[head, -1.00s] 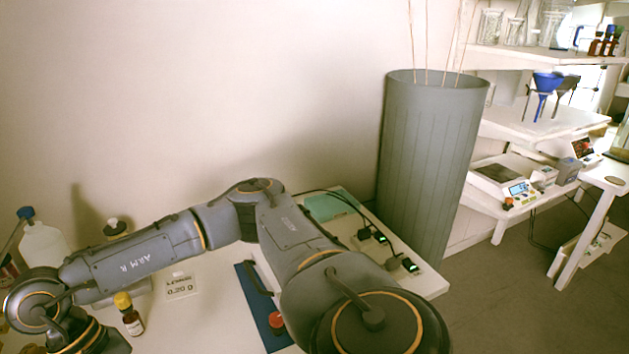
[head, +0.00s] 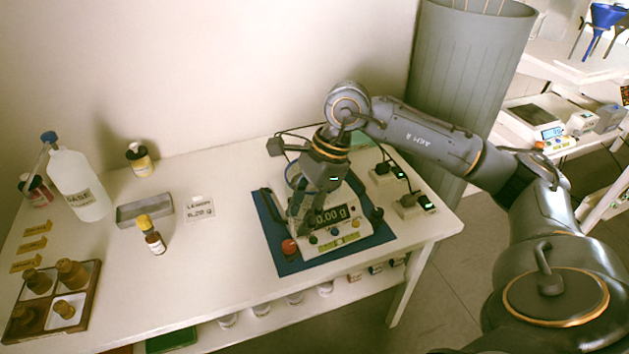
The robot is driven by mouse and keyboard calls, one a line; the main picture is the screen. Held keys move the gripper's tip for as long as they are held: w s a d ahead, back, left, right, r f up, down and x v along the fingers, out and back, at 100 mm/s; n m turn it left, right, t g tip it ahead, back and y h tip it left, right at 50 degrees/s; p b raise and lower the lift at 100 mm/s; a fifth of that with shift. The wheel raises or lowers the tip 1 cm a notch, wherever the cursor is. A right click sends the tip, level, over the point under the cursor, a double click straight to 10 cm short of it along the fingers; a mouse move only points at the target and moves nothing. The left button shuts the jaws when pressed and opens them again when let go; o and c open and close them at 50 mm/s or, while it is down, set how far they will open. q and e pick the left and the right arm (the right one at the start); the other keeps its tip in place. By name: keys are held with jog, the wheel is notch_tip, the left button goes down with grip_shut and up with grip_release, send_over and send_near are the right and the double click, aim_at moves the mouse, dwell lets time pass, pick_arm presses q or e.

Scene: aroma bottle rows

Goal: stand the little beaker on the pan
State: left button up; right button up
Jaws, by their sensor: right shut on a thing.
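My right gripper (head: 313,218) hangs fingers-down over the front of the white balance (head: 345,235), whose display reads 0.00 g. It is shut, and what it holds is largely hidden by the fingers and wrist; I take it for the little beaker, but its outline is not clear. The pan lies behind the gripper and is mostly covered by it. I cannot tell whether the beaker touches the pan. The balance stands on a blue mat (head: 292,266). My left gripper is not in view.
A yellow-capped bottle (head: 154,240), a grey trough (head: 145,211), a weight card (head: 200,209) and a large white bottle (head: 79,187) stand to the left. Adapters (head: 416,205) lie right of the balance.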

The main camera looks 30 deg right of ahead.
jog(key=w+d+r+m+t+h, duration=0.35)
jog(key=d+r+m, duration=0.35)
jog(key=m, duration=0.6)
jog(key=shift+m, duration=0.5)
jog(key=w+d+f+p, duration=0.1)
jog(key=w+d+f, duration=0.1)
jog(key=w+f, duration=0.1)
jog(key=w+d+f+p, duration=0.2)
jog(key=w+f, duration=0.1)
jog(key=w, duration=0.2)
jog(key=w+d+f+p, duration=0.1)
jog(key=w+d+f, duration=0.1)
jog(key=w+f, duration=0.2)
jog(key=shift+w, duration=0.25)
jog(key=shift+w+d+f, duration=0.1)
jog(key=shift+w+f, duration=0.2)
jog(key=shift+f, duration=0.25)
notch_tip(320, 180, down, 2)
jog(key=shift+f+p, duration=0.15)
jog(key=shift+p, duration=0.65)
jog(key=shift+f, duration=0.25)
jog(key=shift+f, duration=0.1)
